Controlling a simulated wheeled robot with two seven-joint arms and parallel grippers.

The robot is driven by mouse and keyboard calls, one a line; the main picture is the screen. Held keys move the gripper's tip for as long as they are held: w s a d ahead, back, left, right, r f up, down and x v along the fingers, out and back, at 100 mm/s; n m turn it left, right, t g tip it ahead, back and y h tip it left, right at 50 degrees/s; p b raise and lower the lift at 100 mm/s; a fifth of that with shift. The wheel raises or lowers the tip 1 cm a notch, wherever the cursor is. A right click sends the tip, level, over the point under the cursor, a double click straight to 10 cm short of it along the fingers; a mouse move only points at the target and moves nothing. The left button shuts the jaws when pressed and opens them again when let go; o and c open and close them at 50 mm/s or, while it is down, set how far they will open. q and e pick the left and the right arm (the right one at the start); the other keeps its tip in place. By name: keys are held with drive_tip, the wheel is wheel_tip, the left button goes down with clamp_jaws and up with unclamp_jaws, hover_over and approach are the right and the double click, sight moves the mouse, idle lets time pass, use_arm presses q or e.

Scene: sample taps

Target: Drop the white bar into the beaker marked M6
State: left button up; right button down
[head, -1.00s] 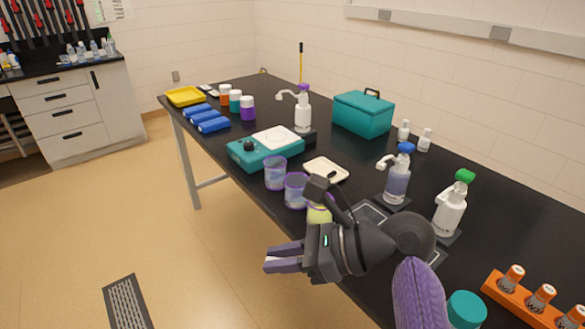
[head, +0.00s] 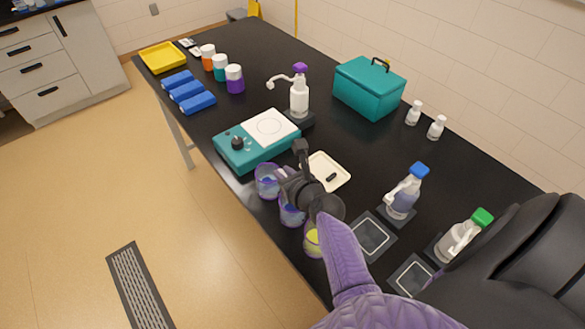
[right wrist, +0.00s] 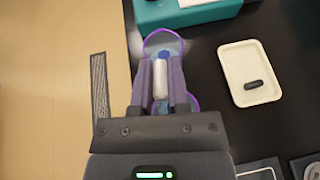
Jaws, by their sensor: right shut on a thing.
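My right gripper (head: 284,175) is shut on the white bar (right wrist: 160,80), which shows between its fingers in the right wrist view. The gripper is at the row of beakers along the table's near edge. The far beaker (head: 267,182) is clear with a purple rim and bluish contents; in the right wrist view its rim (right wrist: 164,33) lies just beyond the fingertips. The middle beaker (head: 291,217) is partly hidden under the gripper. The near beaker (head: 313,241) holds yellow-green liquid. I cannot read any beaker's mark. My left gripper is not in view.
A white tray (head: 340,180) with a dark bar (head: 331,177) lies right of the beakers. A teal stirrer (head: 250,150) stands behind them. Wash bottles (head: 404,193) and dark square pads (head: 371,236) are at the right. The table edge is close to the beakers.

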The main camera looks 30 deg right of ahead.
wheel_tip(320, 180, down, 7)
drive_tip(key=b, duration=0.6)
drive_tip(key=shift+s+d+r+m+h+b, duration=0.15)
drive_tip(key=shift+s+d+m+h+b, duration=0.05)
drive_tip(key=shift+m+h+b, duration=0.15)
drive_tip(key=c, duration=0.5)
unclamp_jaws()
drive_tip(key=shift+c, duration=0.2)
drive_tip(key=p+v, duration=0.5)
drive_tip(key=v, duration=0.5)
